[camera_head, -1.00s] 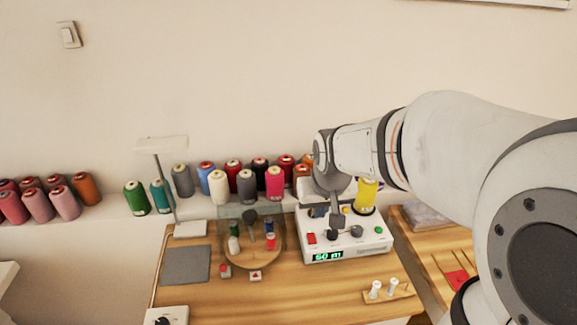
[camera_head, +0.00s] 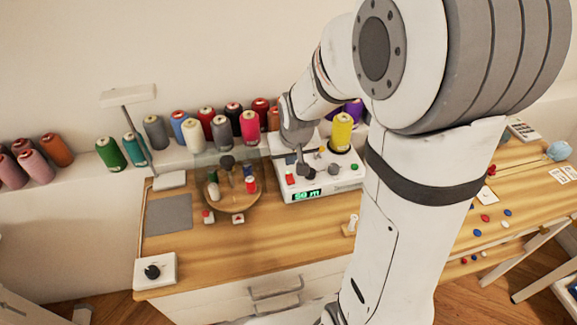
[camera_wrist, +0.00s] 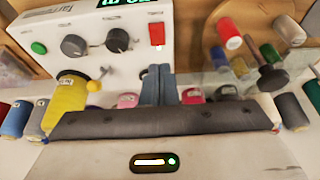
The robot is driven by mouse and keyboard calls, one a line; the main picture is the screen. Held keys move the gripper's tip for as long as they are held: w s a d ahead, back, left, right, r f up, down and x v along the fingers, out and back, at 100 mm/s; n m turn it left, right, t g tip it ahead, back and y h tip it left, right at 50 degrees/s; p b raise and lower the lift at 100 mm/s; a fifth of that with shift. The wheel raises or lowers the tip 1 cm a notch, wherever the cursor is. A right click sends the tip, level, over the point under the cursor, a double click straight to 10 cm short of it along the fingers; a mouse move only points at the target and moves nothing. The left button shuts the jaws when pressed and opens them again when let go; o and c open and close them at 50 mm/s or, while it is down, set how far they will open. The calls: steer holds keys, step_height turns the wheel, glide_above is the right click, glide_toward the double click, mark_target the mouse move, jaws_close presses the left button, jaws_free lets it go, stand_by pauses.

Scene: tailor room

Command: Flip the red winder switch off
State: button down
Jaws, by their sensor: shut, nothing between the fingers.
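The white winder (camera_head: 318,188) stands on the wooden table, with a lit green display on its front. The red switch (camera_head: 290,178) is at the left end of its panel. It also shows upright in the wrist view (camera_wrist: 156,34), where the panel appears upside down. My gripper (camera_head: 303,170) is over the winder's panel, just right of the red switch. In the wrist view my gripper (camera_wrist: 159,72) is shut and empty, its tips just below the red switch with a small gap in the picture. I cannot tell which way the switch is tilted.
A yellow thread cone (camera_head: 342,132) stands on the winder, beside dark knobs (camera_wrist: 74,45) and a green button (camera_wrist: 39,48). A round wooden spool stand (camera_head: 240,205) is to the left. Coloured cones line the shelf behind. The front tabletop (camera_head: 255,255) is mostly clear.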

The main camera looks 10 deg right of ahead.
mark_target(289, 175)
steer(key=shift+s+x, duration=0.2)
steer(key=shift+x, duration=1.35)
steer(key=shift+s+x, duration=0.15)
steer(key=shift+x, duration=1.45)
steer(key=shift+f, duration=0.1)
